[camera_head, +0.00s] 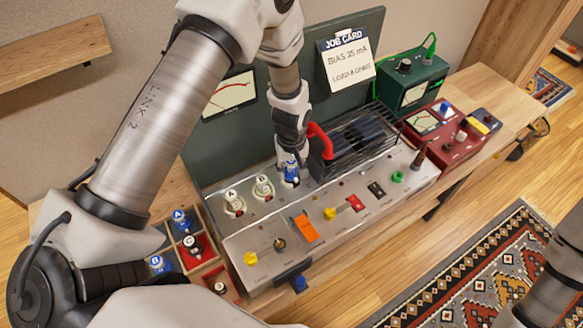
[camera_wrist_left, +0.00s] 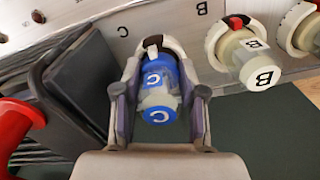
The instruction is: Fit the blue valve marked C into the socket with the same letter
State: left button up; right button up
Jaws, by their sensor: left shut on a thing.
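The blue valve marked C (camera_wrist_left: 158,95) is between the fingers of my left gripper (camera_wrist_left: 158,112), which is shut on it. In the wrist view the valve lines up with a pale socket collar (camera_wrist_left: 157,42) near the panel letter C; I cannot tell how deep it sits. In the head view the left gripper (camera_head: 291,152) points down at the panel with the blue valve (camera_head: 291,172) under it, at the right end of the socket row. White valves A (camera_head: 233,197) and B (camera_head: 263,184) stand in the sockets beside it. My right gripper is out of view.
A black cage with a red handle (camera_head: 320,140) stands close right of the left gripper. A divided wooden tray (camera_head: 213,262) at lower left holds several valves. The panel front carries knobs and an orange switch (camera_head: 305,228). A green meter box (camera_head: 413,82) is at right.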

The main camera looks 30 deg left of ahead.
pick_arm(q)
jog(key=shift+f, duration=0.4)
jog(key=o, duration=1.2)
jog(key=shift+o, duration=0.2)
notch_tip(320, 180, up, 12)
